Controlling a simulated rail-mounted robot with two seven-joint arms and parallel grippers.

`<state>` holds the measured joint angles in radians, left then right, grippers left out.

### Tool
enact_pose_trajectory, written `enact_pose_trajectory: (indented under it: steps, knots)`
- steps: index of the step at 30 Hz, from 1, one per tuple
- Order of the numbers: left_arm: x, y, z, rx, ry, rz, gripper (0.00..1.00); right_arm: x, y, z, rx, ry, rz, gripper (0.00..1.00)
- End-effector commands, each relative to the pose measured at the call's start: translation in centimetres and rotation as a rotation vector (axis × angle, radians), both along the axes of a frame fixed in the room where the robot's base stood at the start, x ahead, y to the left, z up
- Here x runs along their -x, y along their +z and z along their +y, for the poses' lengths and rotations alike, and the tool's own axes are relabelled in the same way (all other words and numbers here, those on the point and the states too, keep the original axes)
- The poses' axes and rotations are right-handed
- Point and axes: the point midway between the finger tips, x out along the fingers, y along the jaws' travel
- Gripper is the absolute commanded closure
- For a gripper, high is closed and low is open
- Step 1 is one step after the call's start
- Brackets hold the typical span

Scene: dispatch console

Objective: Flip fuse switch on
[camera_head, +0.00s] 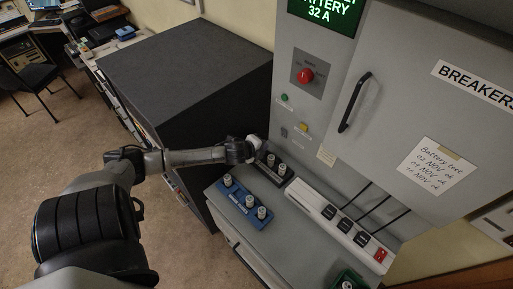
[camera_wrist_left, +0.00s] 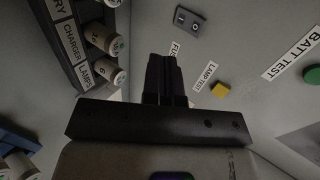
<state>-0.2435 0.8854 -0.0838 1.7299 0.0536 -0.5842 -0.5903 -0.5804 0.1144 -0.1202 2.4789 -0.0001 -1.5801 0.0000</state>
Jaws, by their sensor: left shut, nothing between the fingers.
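The fuse switch (camera_wrist_left: 187,22) is a small dark rocker on the grey cabinet face, at the top of the left wrist view. A round mark shows on its right part; I cannot tell which side is pressed. Its label (camera_wrist_left: 174,48), reading "FU", is partly hidden behind my fingers. In the head view the switch (camera_head: 284,131) is a tiny dark patch below the green button. My left gripper (camera_head: 257,146) is close to the cabinet, left of the switch. Its fingers (camera_wrist_left: 164,72) are shut and empty, pointing toward the panel, and look apart from the switch. My right gripper is not in view.
A yellow button (camera_wrist_left: 220,90) labelled "LAMP TEST" and a green button (camera_wrist_left: 312,74) sit nearby. A dark fuse block (camera_wrist_left: 66,50) with pale fuses stands close beside my gripper. A blue fuse block (camera_head: 239,204) and a white switch strip (camera_head: 312,208) lie on the ledge.

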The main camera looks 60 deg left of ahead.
Motion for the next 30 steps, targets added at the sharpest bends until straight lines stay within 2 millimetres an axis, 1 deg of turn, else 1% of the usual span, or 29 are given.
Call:
enact_pose_trajectory:
  steps: [1,3,10,30]
  knots:
    - [0.7,0.2,-0.2,0.000,-0.002,0.002,1.00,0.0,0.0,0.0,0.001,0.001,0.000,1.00]
    - [1.3,0.5,-0.4,-0.001,-0.001,0.002,1.00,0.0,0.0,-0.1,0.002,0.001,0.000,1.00]
    - [2.6,1.1,-0.8,0.000,0.000,0.001,1.00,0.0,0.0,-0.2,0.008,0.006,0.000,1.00]
    - [2.8,1.3,-0.9,0.000,0.000,0.000,1.00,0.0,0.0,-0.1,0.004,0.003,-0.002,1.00]
